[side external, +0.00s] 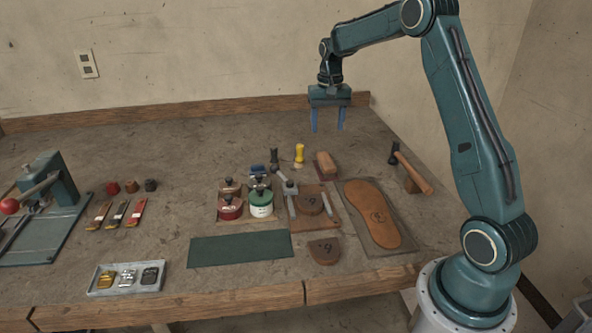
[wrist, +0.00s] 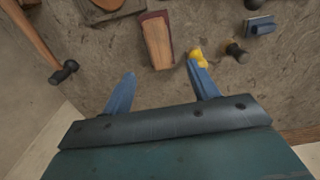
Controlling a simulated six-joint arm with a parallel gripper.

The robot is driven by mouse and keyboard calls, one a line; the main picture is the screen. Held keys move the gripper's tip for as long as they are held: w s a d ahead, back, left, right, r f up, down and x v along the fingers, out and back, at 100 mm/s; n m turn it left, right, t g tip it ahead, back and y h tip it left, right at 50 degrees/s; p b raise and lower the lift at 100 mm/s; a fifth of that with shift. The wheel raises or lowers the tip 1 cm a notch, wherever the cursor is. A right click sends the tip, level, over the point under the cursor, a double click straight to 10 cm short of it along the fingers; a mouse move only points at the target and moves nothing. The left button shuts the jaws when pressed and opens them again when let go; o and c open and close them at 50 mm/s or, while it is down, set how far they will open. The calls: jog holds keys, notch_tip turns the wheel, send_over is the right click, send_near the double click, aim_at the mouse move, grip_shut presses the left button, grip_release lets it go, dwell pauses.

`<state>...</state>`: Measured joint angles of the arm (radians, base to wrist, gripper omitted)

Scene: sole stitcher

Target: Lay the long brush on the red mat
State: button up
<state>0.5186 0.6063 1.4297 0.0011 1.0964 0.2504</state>
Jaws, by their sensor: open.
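A long narrow block with a tan wooden top and dark red edge (side external: 326,164) lies on the table; it may be the long brush. In the wrist view this block (wrist: 158,42) lies just beyond the fingertips, roughly between their lines. My gripper (side external: 328,130) is open and empty, raised above the back of the table. Its two blue fingers also show in the wrist view (wrist: 161,72), apart with nothing between them. I see no clearly red mat; the plain mat at the front is dark green (side external: 240,248).
A yellow-handled tool (side external: 299,152) stands left of the block, close to one finger in the wrist view. A small blue item (side external: 257,169), jars (side external: 261,203), a hammer (side external: 413,174) and a sole (side external: 372,213) lie around. The back left table is clear.

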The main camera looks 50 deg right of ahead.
jog(key=s+a+r+n+t, duration=0.1)
jog(key=s+a+r+n, duration=0.1)
jog(key=s+a+r, duration=0.6)
jog(key=s+a+r+n+t, duration=0.25)
jog(key=a+r, duration=0.25)
jog(key=a, duration=0.4)
jog(key=s+a+n+t, duration=0.1)
jog(key=s+a, duration=0.3)
jog(key=s, duration=0.4)
jog(key=s+a+f+n+t, duration=0.1)
jog(key=s+a+n, duration=0.2)
jog(key=s, duration=0.6)
jog(key=shift+s+a+f, duration=0.25)
jog(key=shift+a+f, duration=0.05)
jog(key=shift+a, duration=0.8)
